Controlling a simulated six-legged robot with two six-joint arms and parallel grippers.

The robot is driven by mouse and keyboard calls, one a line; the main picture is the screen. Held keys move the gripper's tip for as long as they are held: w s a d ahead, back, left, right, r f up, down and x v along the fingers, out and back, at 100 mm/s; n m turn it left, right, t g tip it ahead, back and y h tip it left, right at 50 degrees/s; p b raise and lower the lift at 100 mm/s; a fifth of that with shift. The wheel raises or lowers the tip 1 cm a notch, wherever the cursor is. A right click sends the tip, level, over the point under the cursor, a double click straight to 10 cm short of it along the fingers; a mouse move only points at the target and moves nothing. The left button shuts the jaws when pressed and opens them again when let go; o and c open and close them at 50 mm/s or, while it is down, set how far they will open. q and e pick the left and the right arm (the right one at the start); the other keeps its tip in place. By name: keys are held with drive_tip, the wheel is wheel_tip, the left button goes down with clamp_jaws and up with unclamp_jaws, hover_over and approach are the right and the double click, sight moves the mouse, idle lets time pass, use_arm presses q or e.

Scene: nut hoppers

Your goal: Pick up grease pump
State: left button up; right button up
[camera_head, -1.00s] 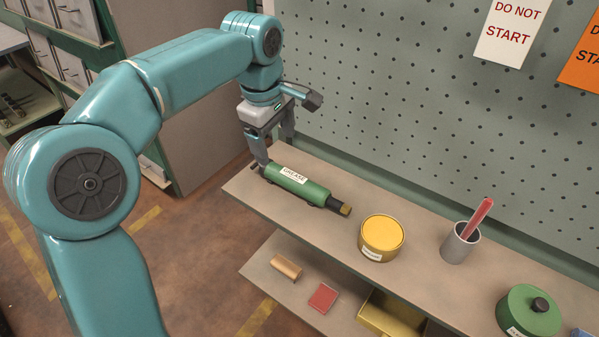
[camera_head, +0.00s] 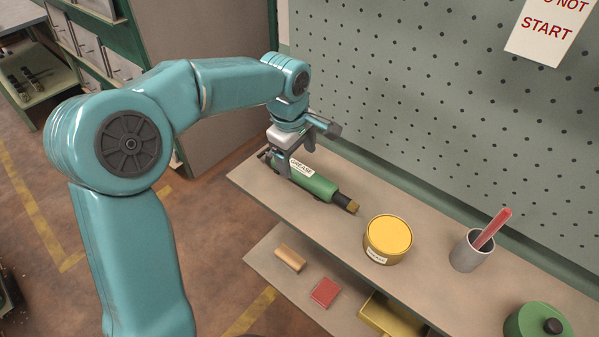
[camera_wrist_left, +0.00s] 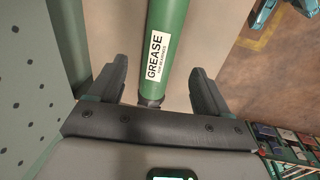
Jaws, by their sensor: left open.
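The grease pump (camera_head: 318,186) is a green cylinder with a white GREASE label and a dark, brass-tipped end. It lies on the upper shelf at its left end. My left gripper (camera_head: 280,163) is open at the pump's left end, with its fingers pointing down. In the left wrist view, the pump (camera_wrist_left: 166,62) runs between the two spread fingers of the left gripper (camera_wrist_left: 155,85), with a gap showing on each side. The pump's far left end is partly hidden by the gripper in the head view. My right gripper is not in view.
On the upper shelf (camera_head: 425,278), a yellow tin (camera_head: 388,238), a grey cup (camera_head: 468,252) with a red stick and a green lidded pot (camera_head: 535,325) stand to the right. A pegboard (camera_head: 420,100) rises behind. A lower shelf holds a tan block (camera_head: 290,257) and a red block (camera_head: 325,291).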

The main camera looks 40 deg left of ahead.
sight(299, 168)
use_arm(q)
drive_tip(key=shift+w+a+f+p, duration=0.15)
drive_tip(key=shift+w+f, duration=0.1)
drive_tip(key=shift+f, duration=1.2)
drive_tip(key=shift+w+d+f+p, duration=0.15)
drive_tip(key=shift+w+f, duration=0.1)
drive_tip(key=shift+f, duration=1.15)
drive_tip(key=shift+a, duration=0.1)
clamp_jaws()
